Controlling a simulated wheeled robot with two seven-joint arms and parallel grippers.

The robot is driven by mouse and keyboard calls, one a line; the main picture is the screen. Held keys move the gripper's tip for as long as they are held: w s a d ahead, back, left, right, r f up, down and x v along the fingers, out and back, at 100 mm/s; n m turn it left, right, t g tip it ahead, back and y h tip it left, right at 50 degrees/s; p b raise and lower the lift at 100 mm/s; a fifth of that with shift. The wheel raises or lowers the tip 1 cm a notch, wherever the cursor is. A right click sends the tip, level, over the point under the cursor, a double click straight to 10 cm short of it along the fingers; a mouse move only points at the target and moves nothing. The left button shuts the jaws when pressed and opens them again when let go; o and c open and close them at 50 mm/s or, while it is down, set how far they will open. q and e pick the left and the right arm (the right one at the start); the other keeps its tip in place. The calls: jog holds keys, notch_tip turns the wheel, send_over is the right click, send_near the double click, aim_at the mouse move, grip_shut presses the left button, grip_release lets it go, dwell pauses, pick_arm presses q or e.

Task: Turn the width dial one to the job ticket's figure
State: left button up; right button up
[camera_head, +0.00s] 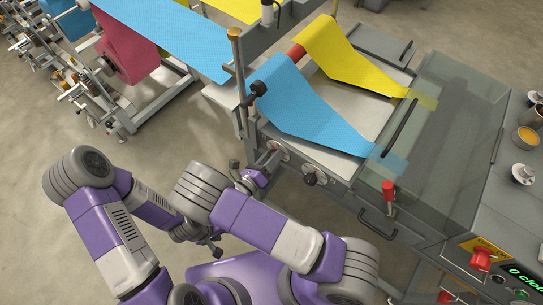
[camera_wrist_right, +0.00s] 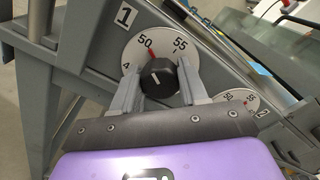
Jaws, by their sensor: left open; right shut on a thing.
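Dial one (camera_wrist_right: 132,52) is a white round scale beside a plate marked 1 (camera_wrist_right: 125,15), on the machine's grey side panel. Its black knob (camera_wrist_right: 158,78) has a white line. A red mark sits close to the 50, on the side toward 55. My right gripper (camera_wrist_right: 158,85) is shut on the knob, one finger on each side; in the head view this gripper (camera_head: 266,165) is at the machine's near-left side. My left gripper (camera_head: 215,248) is open and empty, low beside my right arm and away from the dials. I cannot make out a job ticket.
Dial two (camera_wrist_right: 238,97), with its own knob (camera_head: 315,177), is close to the right of dial one. Blue cloth (camera_head: 300,110) and yellow cloth (camera_head: 345,60) run over the bed. A red-handled lever (camera_head: 388,190) and a drawer handle (camera_head: 378,222) stand further right.

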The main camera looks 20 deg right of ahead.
aim_at(271, 155)
jog(key=shift+w+r, duration=0.1)
jog(key=shift+r, duration=0.1)
jog(key=o, duration=1)
jog(key=shift+f, duration=0.1)
notch_tip(271, 155, up, 10)
jog(key=shift+r+p, duration=0.1)
jog(key=shift+p, duration=0.8)
